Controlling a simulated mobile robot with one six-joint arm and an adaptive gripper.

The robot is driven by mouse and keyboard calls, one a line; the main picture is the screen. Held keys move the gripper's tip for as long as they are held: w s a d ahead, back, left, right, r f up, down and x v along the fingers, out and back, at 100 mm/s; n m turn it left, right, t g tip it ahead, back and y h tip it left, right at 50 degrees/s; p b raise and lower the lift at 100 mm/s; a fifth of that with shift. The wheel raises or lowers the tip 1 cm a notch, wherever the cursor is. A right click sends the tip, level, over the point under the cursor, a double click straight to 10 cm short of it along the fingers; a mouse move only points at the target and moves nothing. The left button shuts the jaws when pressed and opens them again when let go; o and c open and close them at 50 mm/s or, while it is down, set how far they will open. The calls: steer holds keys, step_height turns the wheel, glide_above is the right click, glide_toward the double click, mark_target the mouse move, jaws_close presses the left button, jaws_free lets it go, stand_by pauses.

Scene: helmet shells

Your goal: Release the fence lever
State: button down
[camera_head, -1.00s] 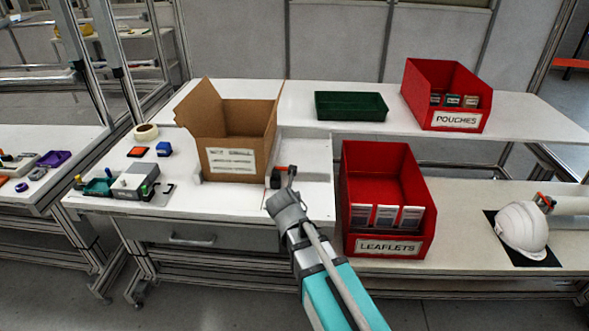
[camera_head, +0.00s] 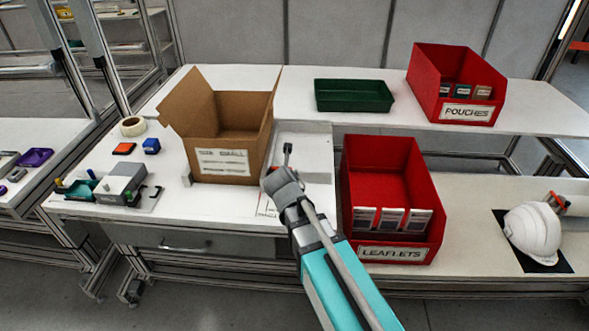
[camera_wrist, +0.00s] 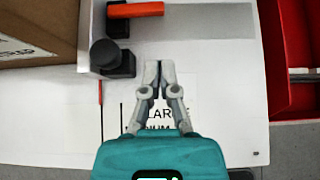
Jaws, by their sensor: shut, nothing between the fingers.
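My gripper (camera_wrist: 157,72) is shut and empty, with its fingertips together above the white table. In the head view, my gripper (camera_head: 272,172) hides part of the fence hardware. A black lever (camera_head: 287,150) sticks up just beyond it. In the wrist view, a black round knob on a block (camera_wrist: 104,52) is left of and ahead of the fingertips, apart from them. Beyond it, an orange bar (camera_wrist: 135,9) joins a dark block at the top edge. I cannot tell which of these parts is the fence lever itself.
An open cardboard box (camera_head: 224,130) stands close left of the fence hardware. A red LEAFLETS bin (camera_head: 388,190) stands close on the right. A green tray (camera_head: 352,95) and a red POUCHES bin (camera_head: 455,85) are farther back. Printed size marks lie under the fingers.

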steer(key=shift+w+a, duration=0.1)
steer(key=shift+w, duration=0.15)
steer(key=shift+w+f, duration=0.1)
steer(key=shift+w, duration=0.1)
steer(key=shift+b+x, duration=3.15)
steer(key=shift+x, duration=1.65)
steer(key=shift+s+a, duration=0.1)
